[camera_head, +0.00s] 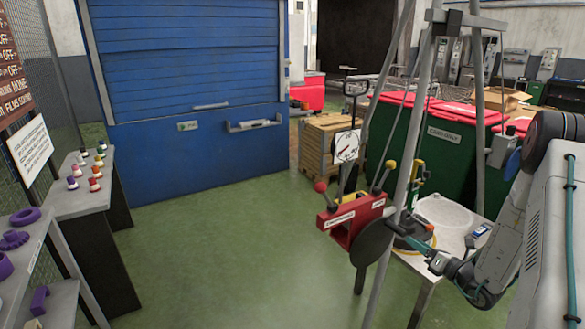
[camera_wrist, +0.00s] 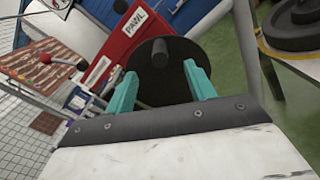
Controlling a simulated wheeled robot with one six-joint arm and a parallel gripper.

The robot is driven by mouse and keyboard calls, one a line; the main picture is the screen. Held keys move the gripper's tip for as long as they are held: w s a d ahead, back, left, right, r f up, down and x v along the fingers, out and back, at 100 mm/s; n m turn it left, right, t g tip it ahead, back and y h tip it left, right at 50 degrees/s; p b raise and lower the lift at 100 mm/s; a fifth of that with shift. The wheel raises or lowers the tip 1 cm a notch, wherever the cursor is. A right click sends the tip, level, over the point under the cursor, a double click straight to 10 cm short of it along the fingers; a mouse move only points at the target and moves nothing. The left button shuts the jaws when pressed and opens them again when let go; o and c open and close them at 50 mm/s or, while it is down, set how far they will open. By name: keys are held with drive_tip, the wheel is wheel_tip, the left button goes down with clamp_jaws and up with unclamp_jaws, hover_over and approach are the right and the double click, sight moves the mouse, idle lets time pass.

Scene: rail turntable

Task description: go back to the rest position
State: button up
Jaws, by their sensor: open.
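My gripper (camera_head: 415,244) is at the right of the middle in the head view, close to a dark round disc (camera_head: 373,243) on a grey frame. In the wrist view my gripper's two teal fingers (camera_wrist: 160,85) are apart, with nothing held between them. The disc (camera_wrist: 153,82) lies just beyond the fingers, and a dark knob (camera_wrist: 160,53) stands out from it. I cannot tell whether a finger touches the disc. A red box (camera_head: 352,222) is beside the disc; it also shows in the wrist view (camera_wrist: 124,35) with a PAWL label.
A red-ball lever (camera_head: 320,187) and grey frame poles (camera_head: 403,130) stand close to my arm. A pale table (camera_head: 462,243) with a round plate is behind it. Shelves with purple parts (camera_head: 25,216) line the left. The green floor (camera_head: 220,240) in the middle is clear.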

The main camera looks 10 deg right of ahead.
drive_tip(key=s+a+r+n+g+y, duration=0.4)
drive_tip(key=s+a+r+n+g, duration=0.3)
drive_tip(key=a+n, duration=0.3)
drive_tip(key=s+a+r+n+g+y, duration=0.35)
drive_tip(key=s+a+n+g, duration=0.4)
drive_tip(key=a+n, duration=0.3)
drive_tip(key=s+a+r+n+h, duration=0.2)
drive_tip(key=s+r+n+h, duration=0.5)
drive_tip(key=s+r+n, duration=0.1)
drive_tip(key=s+a+r+n+g+h, duration=0.1)
drive_tip(key=s+a+r+n+h, duration=0.1)
drive_tip(key=s+r+n+h, duration=0.4)
drive_tip(key=s+r+n, duration=0.3)
drive_tip(key=s+n, duration=0.1)
drive_tip(key=s, duration=0.1)
drive_tip(key=shift+a+r+h, duration=0.15)
drive_tip(key=shift+r+h, duration=0.1)
drive_tip(key=shift+h, duration=0.1)
